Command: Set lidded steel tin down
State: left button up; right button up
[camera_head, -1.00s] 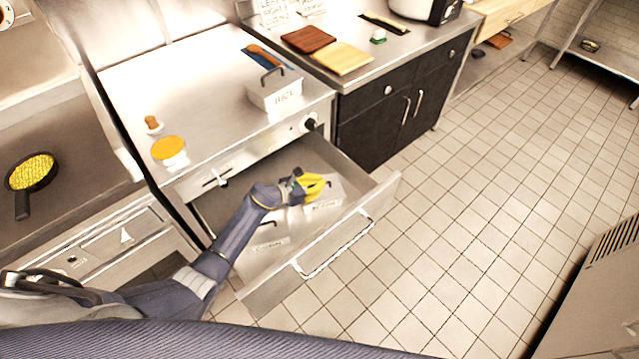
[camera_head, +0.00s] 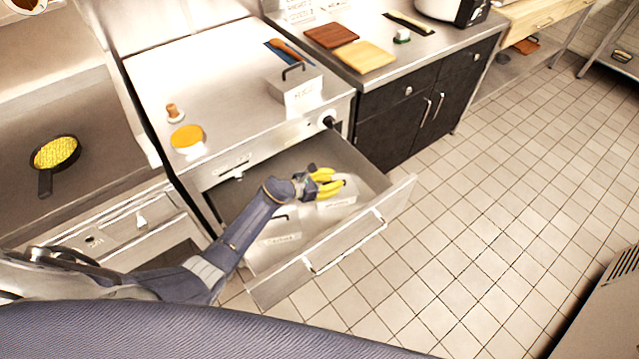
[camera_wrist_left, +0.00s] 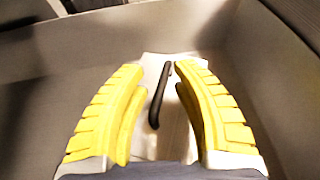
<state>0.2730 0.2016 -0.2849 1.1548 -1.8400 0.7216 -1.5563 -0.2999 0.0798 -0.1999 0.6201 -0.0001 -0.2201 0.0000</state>
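A lidded steel tin (camera_head: 341,197) sits in the open drawer, partly hidden under my left gripper. My left gripper (camera_head: 327,181) is just above it. In the left wrist view the yellow fingers (camera_wrist_left: 161,90) are spread, with the tin's black handle (camera_wrist_left: 157,97) between them and a gap on each side. The tin's pale lid (camera_wrist_left: 176,136) shows below the handle. A second lidded tin (camera_head: 279,237) stands in the drawer, partly behind my left arm. A third lidded tin (camera_head: 298,94), with a black handle, stands on the steel counter. My right gripper is out of view.
The drawer front (camera_head: 340,255) sticks out over the tiled floor. The steel counter (camera_head: 215,85) holds an orange-topped container (camera_head: 187,137) and a small shaker-like item (camera_head: 174,112). Cutting boards (camera_head: 362,56) lie on the dark cabinet. A pan of yellow food (camera_head: 56,153) is at left.

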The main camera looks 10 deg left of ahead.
pick_arm(q)
jog(key=v, duration=1.1)
jog(key=shift+s+a, duration=0.2)
jog(key=shift+s, duration=0.05)
jog(key=shift+r, duration=0.1)
jog(key=shift+o, duration=0.2)
dwell(0.6)
